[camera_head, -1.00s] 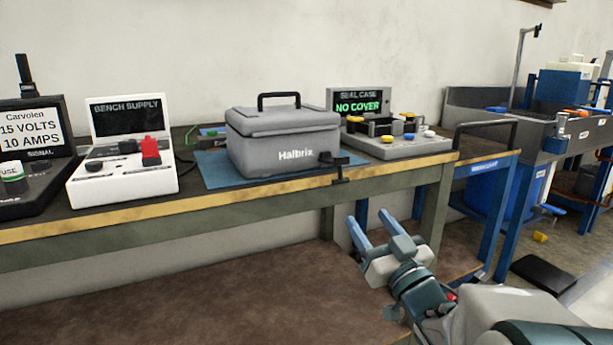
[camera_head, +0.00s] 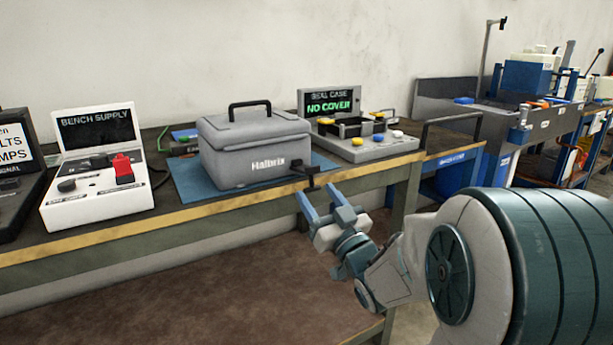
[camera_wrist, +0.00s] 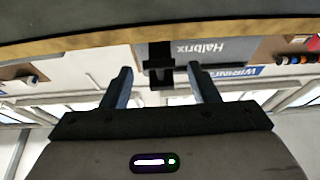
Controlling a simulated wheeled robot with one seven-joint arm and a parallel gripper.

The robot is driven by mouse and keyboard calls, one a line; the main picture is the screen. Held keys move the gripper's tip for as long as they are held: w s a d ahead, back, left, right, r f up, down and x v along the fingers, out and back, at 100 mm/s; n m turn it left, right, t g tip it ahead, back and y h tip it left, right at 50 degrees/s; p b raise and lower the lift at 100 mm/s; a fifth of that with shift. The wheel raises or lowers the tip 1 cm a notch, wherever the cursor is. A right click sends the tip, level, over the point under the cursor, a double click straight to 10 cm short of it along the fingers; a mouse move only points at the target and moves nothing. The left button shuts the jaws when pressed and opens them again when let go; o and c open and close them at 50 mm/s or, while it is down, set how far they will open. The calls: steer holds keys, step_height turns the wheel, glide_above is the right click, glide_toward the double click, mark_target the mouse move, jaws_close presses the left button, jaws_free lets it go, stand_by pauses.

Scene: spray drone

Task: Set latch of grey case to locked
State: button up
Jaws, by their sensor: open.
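The grey case (camera_head: 255,150), marked "Halbrix", sits closed on a blue mat (camera_head: 190,188) on the bench, its black handle (camera_head: 250,108) upright. A black fitting (camera_head: 311,172) is at the case's lower right front, by the bench edge. I cannot tell whether it is the latch or a separate clamp, and no latch setting is readable. My gripper (camera_head: 322,201) is open and empty, just in front of and below this fitting. In the wrist view, the fitting (camera_wrist: 160,70) shows between the two blue fingers of my gripper (camera_wrist: 160,85), apparently beyond them.
The bench's yellow front edge (camera_head: 140,232) runs close to my gripper. A bench supply unit (camera_head: 95,190) stands left of the case. A seal case station (camera_head: 365,147) reading "NO COVER" stands to its right. A black rail (camera_head: 452,122) rises at the bench's right end.

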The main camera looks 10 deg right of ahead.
mark_target(314, 189)
steer(key=shift+b+x, duration=0.3)
steer(key=shift+x, duration=2.3)
jaws_close()
